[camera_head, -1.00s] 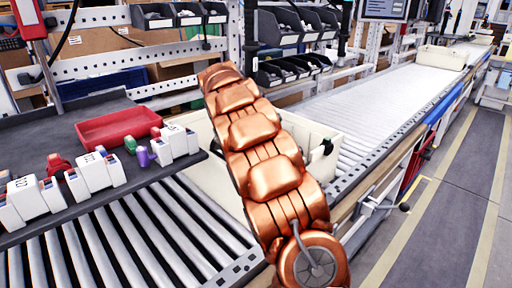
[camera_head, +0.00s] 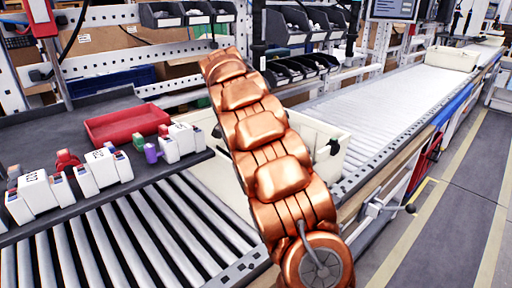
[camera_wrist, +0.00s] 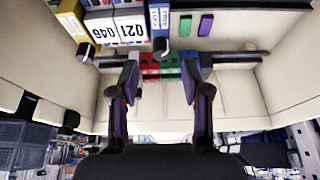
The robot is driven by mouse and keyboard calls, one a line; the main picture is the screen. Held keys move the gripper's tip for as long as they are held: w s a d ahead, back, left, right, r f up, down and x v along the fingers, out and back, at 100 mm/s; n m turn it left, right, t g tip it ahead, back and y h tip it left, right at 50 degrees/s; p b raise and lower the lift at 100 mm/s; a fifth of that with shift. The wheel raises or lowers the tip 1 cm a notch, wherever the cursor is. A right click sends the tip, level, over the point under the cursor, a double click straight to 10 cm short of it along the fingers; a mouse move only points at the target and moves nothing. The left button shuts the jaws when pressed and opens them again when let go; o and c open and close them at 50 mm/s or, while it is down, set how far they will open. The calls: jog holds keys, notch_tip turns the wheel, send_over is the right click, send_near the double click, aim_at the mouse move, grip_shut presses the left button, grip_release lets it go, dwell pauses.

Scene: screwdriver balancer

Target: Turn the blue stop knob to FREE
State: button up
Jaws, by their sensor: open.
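In the wrist view, a blue block (camera_wrist: 158,16) with a white printed label stands at the top centre, and a dark knob (camera_wrist: 161,48) sticks out at its lower end. The print is too small to read surely. My gripper (camera_wrist: 160,72) is open and empty. Its two dark fingers are spread below the knob in the picture, apart from it. Red, green and blue small blocks (camera_wrist: 165,68) show beyond the gap between the fingers. In the head view my copper arm reaches into a cream bin (camera_head: 338,136) and hides the gripper and the blue block.
A yellow block (camera_wrist: 72,18) with its own dark knob (camera_wrist: 84,51) and white numbered blocks (camera_wrist: 118,28) sit left of the blue block. Cream bin walls (camera_wrist: 285,50) surround the gripper. A red tray (camera_head: 125,125) lies on the dark shelf at left. The roller conveyor extends right.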

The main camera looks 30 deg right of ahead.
jog(key=v, duration=0.7)
jog(key=shift+a+r, duration=0.2)
jog(key=shift+r, duration=0.15)
